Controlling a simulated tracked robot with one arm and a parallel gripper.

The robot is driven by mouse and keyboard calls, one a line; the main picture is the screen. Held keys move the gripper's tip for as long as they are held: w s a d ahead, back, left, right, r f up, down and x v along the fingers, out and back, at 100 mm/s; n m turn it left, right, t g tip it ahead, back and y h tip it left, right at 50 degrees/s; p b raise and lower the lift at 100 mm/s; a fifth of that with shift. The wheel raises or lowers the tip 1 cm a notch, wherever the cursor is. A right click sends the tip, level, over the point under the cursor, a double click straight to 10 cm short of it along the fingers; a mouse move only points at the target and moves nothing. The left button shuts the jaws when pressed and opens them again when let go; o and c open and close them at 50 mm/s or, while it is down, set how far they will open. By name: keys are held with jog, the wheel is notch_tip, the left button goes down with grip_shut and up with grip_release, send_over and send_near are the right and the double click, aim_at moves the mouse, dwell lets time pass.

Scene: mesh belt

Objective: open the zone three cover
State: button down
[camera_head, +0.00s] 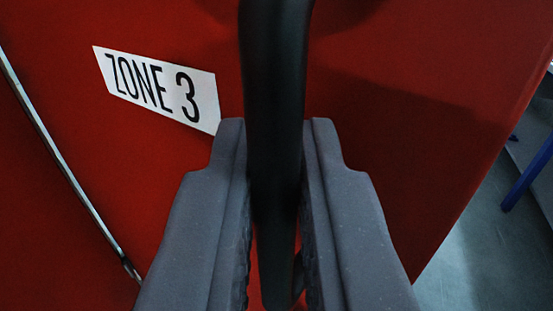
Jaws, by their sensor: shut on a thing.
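The red zone three cover (390,150) fills most of the head camera view. A white label (158,88) reading "ZONE 3" is on it, left of centre. A black bar handle (275,80) runs from the top of the view down the middle. My gripper (274,150) is shut on the handle, with one grey finger on each side of it. The top end of the handle is out of view, and its lower part shows between the fingers. I cannot tell from this view whether the cover stands open at all.
A pale metal strip or seam (70,175) runs slanting along the left, with another red panel (40,230) beyond it. Grey floor (480,250) shows at the lower right past the cover's edge. A blue bar (528,175) stands at the far right.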

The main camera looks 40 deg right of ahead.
jog(key=shift+d+f, duration=0.1)
jog(key=shift+f, duration=0.35)
jog(key=c, duration=1.6)
grip_release()
jog(key=shift+w, duration=0.15)
jog(key=shift+c, duration=0.2)
jog(key=shift+w, duration=0.1)
jog(key=shift+r, duration=0.15)
jog(key=p+v, duration=0.1)
jog(key=v, duration=1.3)
